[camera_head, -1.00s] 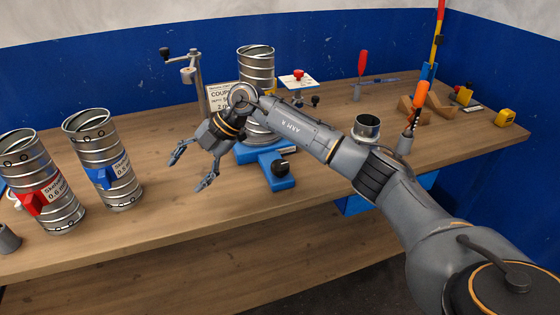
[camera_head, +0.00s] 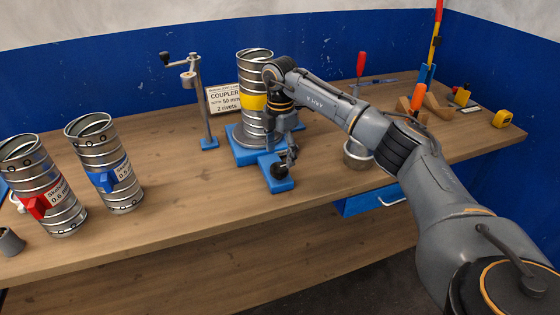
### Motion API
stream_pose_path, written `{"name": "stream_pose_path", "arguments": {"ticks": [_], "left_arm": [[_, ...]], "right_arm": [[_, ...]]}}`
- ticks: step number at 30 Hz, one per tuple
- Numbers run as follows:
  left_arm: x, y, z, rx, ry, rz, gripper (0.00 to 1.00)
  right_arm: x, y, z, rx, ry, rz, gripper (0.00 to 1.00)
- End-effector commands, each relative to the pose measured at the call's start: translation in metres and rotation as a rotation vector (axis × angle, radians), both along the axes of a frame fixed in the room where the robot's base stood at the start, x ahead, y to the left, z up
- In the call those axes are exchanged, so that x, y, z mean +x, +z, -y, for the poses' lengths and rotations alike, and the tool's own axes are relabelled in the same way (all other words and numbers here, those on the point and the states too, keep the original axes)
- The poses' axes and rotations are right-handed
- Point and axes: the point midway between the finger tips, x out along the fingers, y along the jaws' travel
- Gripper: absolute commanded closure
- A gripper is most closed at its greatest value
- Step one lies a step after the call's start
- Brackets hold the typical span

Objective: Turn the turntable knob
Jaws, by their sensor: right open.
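The turntable has a blue base (camera_head: 243,155) on the wooden bench. A ribbed metal duct with a yellow band (camera_head: 252,101) stands upright on it. The black turntable knob (camera_head: 279,171) sits on the front arm of the blue base and is partly covered by my gripper. My right gripper (camera_head: 288,160) points down at the knob, open, with its fingers close to the knob's top. I cannot tell whether they touch it. My left gripper is not in view.
A crank stand (camera_head: 200,105) and a coupler sign (camera_head: 224,98) are behind. A metal cup (camera_head: 357,156) is right of the turntable.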

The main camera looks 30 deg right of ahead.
Motion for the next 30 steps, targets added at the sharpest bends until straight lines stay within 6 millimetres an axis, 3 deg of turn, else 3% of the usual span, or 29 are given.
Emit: {"name": "stream_pose_path", "arguments": {"ticks": [3, 9, 19, 20, 27, 30], "left_arm": [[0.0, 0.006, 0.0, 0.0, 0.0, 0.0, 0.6], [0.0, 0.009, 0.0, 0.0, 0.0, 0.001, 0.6], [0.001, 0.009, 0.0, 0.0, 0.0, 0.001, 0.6], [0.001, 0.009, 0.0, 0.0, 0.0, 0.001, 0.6], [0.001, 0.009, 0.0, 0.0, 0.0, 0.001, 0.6], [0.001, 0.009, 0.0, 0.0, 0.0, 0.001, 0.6]], "right_arm": [[-0.001, -0.02, -0.001, 0.001, 0.001, -0.003, 0.28], [0.0, -0.041, -0.001, 0.001, 0.001, 0.0, 0.28], [0.0, -0.045, -0.001, 0.001, 0.002, 0.002, 0.28], [0.0, -0.045, -0.001, 0.001, 0.002, 0.002, 0.3], [0.0, -0.045, -0.001, 0.002, 0.002, 0.002, 0.79], [0.0, -0.045, -0.001, 0.002, 0.002, 0.001, 0.82]]}}
